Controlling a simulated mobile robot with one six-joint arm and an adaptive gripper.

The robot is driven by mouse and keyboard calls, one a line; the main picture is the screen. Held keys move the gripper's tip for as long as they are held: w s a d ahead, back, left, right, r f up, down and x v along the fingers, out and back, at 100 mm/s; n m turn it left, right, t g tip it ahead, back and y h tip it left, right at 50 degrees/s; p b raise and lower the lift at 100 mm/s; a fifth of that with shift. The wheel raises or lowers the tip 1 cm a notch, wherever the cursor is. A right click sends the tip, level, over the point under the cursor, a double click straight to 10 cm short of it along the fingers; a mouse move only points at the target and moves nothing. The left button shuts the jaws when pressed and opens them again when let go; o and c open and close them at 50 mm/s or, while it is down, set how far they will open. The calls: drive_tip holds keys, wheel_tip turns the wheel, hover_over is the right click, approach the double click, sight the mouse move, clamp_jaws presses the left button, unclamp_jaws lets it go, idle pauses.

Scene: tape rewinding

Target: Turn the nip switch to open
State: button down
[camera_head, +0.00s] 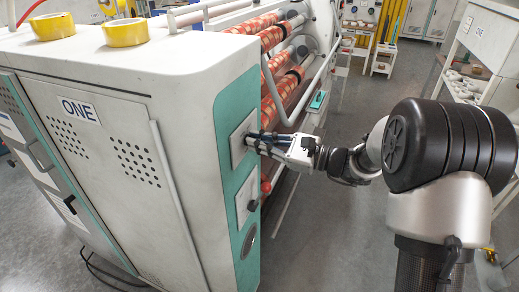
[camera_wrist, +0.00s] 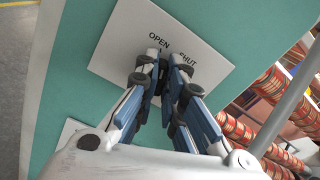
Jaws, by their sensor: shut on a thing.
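The nip switch sits on a white plate (camera_wrist: 118,38) on the teal side panel of the machine. The plate carries the words OPEN and SHUT, and it also shows in the head view (camera_head: 238,139). My gripper (camera_wrist: 166,62) is at the plate, its blue-padded fingers closed together just below the two words. In the head view my gripper (camera_head: 254,138) reaches the panel from the right. The fingers are shut on the switch knob, which they hide almost wholly. I cannot tell which way the knob points.
The white machine cabinet (camera_head: 100,60) marked ONE has two yellow tape rolls (camera_head: 53,26) (camera_head: 127,33) on top. A second plate (camera_head: 246,198) is below the switch plate. Patterned red rollers (camera_head: 283,92) and a metal rail (camera_wrist: 285,115) lie beside the panel. Grey floor (camera_head: 330,230) is open at right.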

drive_tip(key=shift+f+n+b, duration=0.1)
drive_tip(key=shift+n+b, duration=0.6)
drive_tip(key=shift+n, duration=0.1)
drive_tip(key=c, duration=1.7)
unclamp_jaws()
drive_tip(key=v, duration=1.2)
